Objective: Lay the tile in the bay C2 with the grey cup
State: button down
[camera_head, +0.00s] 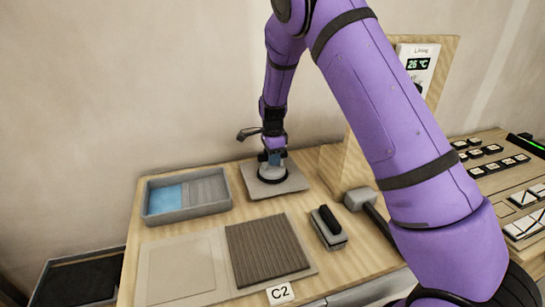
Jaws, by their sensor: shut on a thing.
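My gripper (273,154) points down at the back of the table. It is shut on the grey cup (270,171), a round suction cup with a black rim. The cup stands upright on a grey square tile (250,183); whether it is stuck to it I cannot tell. The tile appears to lie flat on the wood. Bay C2, with its white label (280,293), is at the front. Its left part is a smooth beige square (178,268); its right part is a dark ribbed bed (266,250) with nothing on it.
A grey tray (187,211) with a blue part and a ribbed part stands left of the tile. A grey block with a black handle (330,224) and a grey-headed mallet (360,198) lie right of the bay. A black bin (80,280) is at lower left.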

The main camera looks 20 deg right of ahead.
jog(key=c, duration=0.9)
grip_release()
notch_tip(320, 180, up, 10)
jog(key=shift+f, duration=0.25)
jog(key=shift+r, duration=0.8)
jog(key=s+d+r+n+t+y, duration=0.1)
jog(key=s+d+r+n, duration=0.25)
jog(key=s+r, duration=0.6)
jog(key=s+d+r+n+t, duration=0.1)
jog(key=s+d+r+n, duration=0.1)
jog(key=s+r+n, duration=0.55)
jog(key=s+r+n+t, duration=0.1)
jog(key=s+n, duration=0.1)
jog(key=s, duration=0.6)
jog(key=s+d+r+n+t, duration=0.1)
jog(key=s+n, duration=0.1)
jog(key=s, duration=0.6)
jog(key=s+r+n+t+h, duration=0.1)
jog(key=s+n, duration=0.2)
jog(key=s, duration=0.5)
jog(key=shift+d+r, duration=0.2)
